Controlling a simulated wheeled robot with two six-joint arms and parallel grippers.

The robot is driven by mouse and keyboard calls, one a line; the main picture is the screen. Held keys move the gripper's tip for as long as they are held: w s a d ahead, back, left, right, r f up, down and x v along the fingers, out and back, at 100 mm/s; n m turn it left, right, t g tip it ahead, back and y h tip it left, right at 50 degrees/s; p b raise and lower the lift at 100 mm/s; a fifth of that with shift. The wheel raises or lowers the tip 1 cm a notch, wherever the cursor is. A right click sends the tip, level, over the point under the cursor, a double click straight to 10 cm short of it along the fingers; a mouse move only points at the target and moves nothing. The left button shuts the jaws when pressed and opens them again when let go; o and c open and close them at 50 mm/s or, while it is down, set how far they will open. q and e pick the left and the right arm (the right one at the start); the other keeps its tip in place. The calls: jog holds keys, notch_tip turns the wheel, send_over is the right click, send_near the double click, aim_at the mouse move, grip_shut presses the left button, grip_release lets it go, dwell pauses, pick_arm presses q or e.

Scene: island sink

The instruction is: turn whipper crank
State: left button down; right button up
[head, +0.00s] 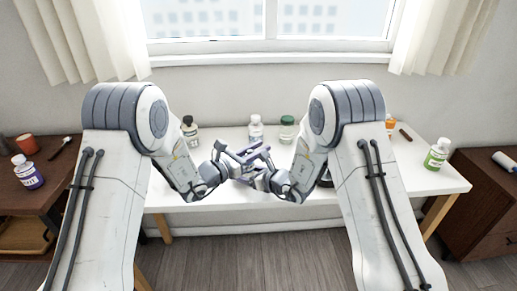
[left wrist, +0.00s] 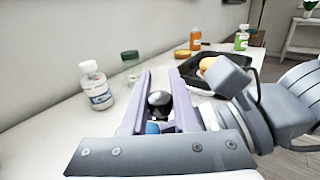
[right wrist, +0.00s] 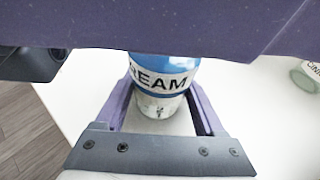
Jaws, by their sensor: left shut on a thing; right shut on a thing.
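The whipper's body (right wrist: 160,80) is a cylinder with a blue and white label reading "REAM" and a clear lower part in the right wrist view. My right gripper (right wrist: 158,98) is shut around it. A round black knob (left wrist: 160,99), seemingly the crank's handle, sits between the fingers of my left gripper (left wrist: 163,90). A bit of blue (left wrist: 152,128) shows below the knob. In the head view my left gripper (head: 243,156) and right gripper (head: 259,178) meet above the white table and hide most of the whipper. The crank's arm is hidden.
The white table (head: 420,184) carries a dark-capped bottle (head: 190,132), a white-capped bottle (head: 255,129), a green-capped jar (head: 287,129) and a green-labelled bottle (head: 436,155). A dark tray (left wrist: 207,70) lies near my right arm. Brown cabinets stand at both sides.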

pick_arm(q)
jog(key=shift+g, duration=0.3)
jog(key=m+g+h, duration=0.1)
jog(key=m+g, duration=0.1)
jog(key=s+m+g+h, duration=0.1)
jog(key=g, duration=0.2)
jog(key=a+m+g+h, duration=0.1)
jog(key=m+g, duration=0.1)
jog(key=shift+s+m+h, duration=0.3)
jog(key=shift+s, duration=0.05)
jog(key=c, duration=0.7)
grip_release()
jog(key=shift+o, duration=0.2)
jog(key=v, duration=1.2)
